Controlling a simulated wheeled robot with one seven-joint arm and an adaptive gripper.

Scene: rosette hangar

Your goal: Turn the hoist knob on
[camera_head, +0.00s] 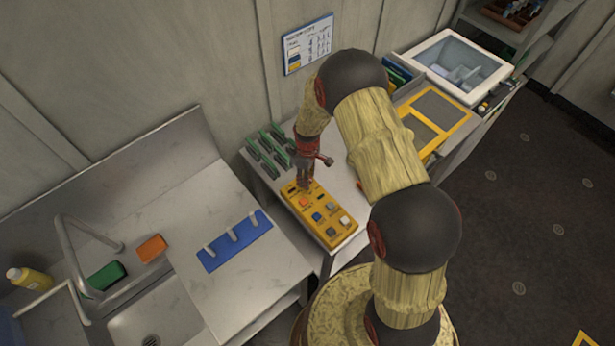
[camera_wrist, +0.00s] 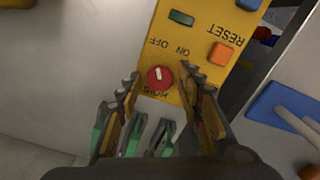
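The yellow control panel (camera_head: 328,217) lies on the bench below my gripper (camera_head: 304,182) in the head view. In the wrist view the panel (camera_wrist: 195,70) shows a round red hoist knob (camera_wrist: 160,86) with a short white mark. The OFF and ON labels lie above the knob, upside down; the mark runs nearly upright, roughly towards OFF. My gripper (camera_wrist: 161,80) is open, with a finger on each side of the knob. I cannot tell whether either finger touches it. In the head view the gripper hides the knob.
An orange RESET button (camera_wrist: 221,54) and a dark green rectangle (camera_wrist: 181,18) sit on the panel near the knob. Green-handled clips (camera_head: 268,150) stand behind the panel. A blue plate with pegs (camera_head: 235,240) lies on the metal counter to the left.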

